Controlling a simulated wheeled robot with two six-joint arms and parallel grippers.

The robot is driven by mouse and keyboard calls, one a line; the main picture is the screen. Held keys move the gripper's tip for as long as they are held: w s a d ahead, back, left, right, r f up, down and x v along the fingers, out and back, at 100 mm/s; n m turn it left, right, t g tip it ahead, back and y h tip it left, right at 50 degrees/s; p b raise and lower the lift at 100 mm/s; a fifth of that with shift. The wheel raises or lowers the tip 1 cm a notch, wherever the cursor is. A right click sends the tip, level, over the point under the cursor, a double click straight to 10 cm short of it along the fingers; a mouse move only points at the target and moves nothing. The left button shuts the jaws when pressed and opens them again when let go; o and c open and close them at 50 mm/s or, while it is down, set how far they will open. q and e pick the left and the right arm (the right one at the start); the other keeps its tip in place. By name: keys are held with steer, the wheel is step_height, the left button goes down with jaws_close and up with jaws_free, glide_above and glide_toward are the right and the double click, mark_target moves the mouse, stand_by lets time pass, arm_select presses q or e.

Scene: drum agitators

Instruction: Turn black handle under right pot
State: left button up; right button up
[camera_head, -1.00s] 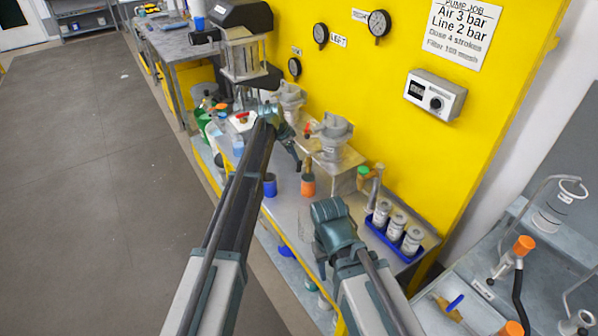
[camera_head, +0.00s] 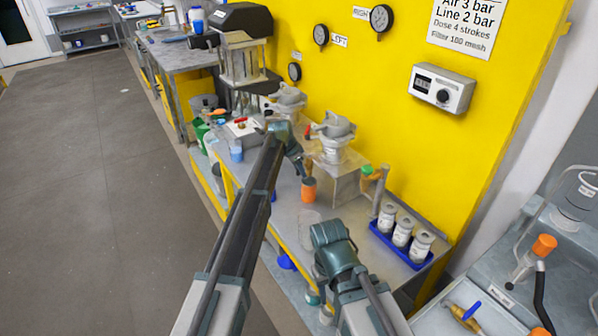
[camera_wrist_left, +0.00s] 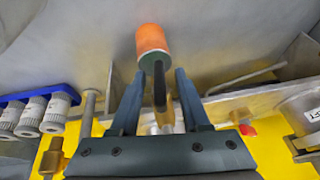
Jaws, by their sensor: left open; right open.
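The right pot (camera_head: 336,138) is a grey vessel on a stand against the yellow wall. A black handle (camera_wrist_left: 160,85) shows in the left wrist view, by a brass-coloured piece (camera_wrist_left: 166,116). An orange cylinder (camera_wrist_left: 152,42) with a dark green end lies beyond the handle; it also shows in the head view (camera_head: 308,190). My left gripper (camera_head: 302,170) is open, its two fingers on either side of the black handle with gaps visible. In the head view my gripper hides the handle. My right gripper (camera_head: 330,252) is open and empty above the bench front; its fingers are mostly hidden.
A blue tray (camera_head: 398,262) with several labelled jars sits right of my right gripper. A post with a green-topped brass valve (camera_head: 370,172) stands behind. Another grey pot (camera_head: 288,100) is to the left. A grey bench with orange-capped fittings (camera_head: 543,245) is at right.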

arm_select(q)
jaws_close()
steer(key=shift+s, duration=0.1)
steer(key=shift+s+d+f+t+y+b, duration=0.1)
steer(key=shift+s+f+t+y+b, duration=0.05)
steer(key=shift+t+y+b, duration=0.3)
steer(key=shift+s+f+m+t+y+b, duration=0.15)
steer(key=shift+m+t+y+b, duration=0.3)
steer(key=shift+t+b, duration=0.45)
steer(key=m+t+y+b, duration=0.1)
steer(key=t+b, duration=0.2)
steer(key=b, duration=0.2)
steer(key=m+t+y+b, duration=0.1)
steer(key=t+y+b, duration=0.1)
steer(key=b, duration=0.3)
steer(key=m+t+y+b, duration=0.1)
steer(key=t+b, duration=0.4)
steer(key=b, duration=0.1)
steer(key=shift+w+f+y, duration=0.15)
steer(key=shift+w+y, duration=0.05)
steer(key=shift+y, duration=0.2)
steer(key=shift+r+m+t+y+b, duration=0.3)
steer(key=shift+t+b, duration=0.35)
steer(key=shift+b, duration=0.4)
